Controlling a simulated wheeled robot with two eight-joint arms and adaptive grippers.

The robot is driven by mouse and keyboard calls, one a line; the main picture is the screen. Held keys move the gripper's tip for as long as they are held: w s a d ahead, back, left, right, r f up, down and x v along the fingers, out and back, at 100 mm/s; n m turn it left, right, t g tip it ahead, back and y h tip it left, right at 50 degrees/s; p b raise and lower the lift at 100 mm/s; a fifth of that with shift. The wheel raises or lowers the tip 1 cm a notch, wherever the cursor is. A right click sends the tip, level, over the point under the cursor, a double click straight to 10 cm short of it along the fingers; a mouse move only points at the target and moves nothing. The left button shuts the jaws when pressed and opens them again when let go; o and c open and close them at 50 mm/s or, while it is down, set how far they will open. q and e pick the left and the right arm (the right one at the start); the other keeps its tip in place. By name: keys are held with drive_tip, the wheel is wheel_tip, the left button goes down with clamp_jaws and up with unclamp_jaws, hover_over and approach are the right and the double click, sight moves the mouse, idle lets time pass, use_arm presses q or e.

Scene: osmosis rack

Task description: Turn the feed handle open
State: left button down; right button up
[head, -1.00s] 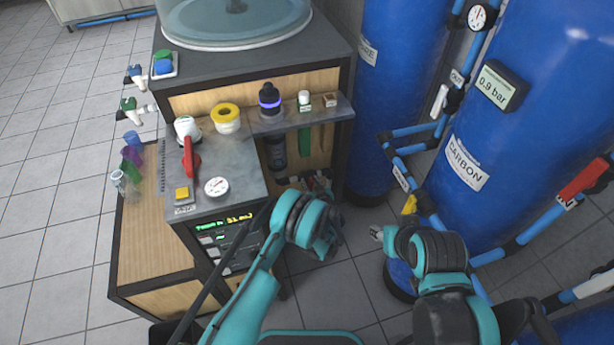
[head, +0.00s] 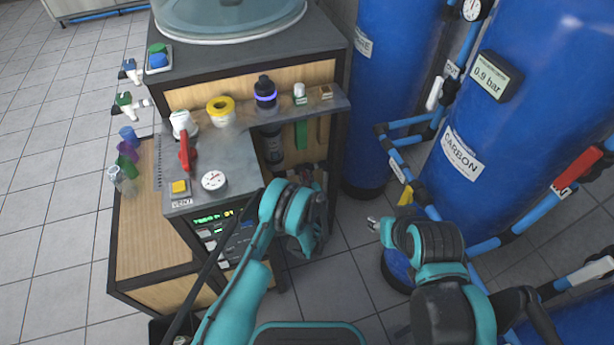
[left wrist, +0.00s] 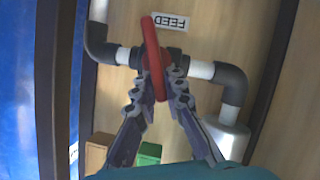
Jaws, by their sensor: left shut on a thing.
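The red feed handle (left wrist: 150,45) shows in the left wrist view under a label (left wrist: 170,21) reading FEED. It is a long lever lying across the pipe (left wrist: 200,70), roughly at right angles to it in the picture. My left gripper (left wrist: 159,85) is shut on the handle's near part, with one finger on each side. In the head view my left gripper (head: 307,190) is at the cabinet's open bay below the shelf, and the handle is hidden there. My right gripper (head: 374,223) is low in front of the blue tanks, and its jaws are too small to judge.
The shelf (head: 330,103) with bottles overhangs the bay. A grey counter (head: 230,155) carries a red lever, a gauge and a yellow button. Blue tanks (head: 465,120) and pipes stand close on the right. In the left wrist view, a green block (left wrist: 149,153) lies below the handle.

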use_arm(q)
drive_tip(key=c, duration=1.6)
unclamp_jaws()
wheel_tip(320, 180, up, 10)
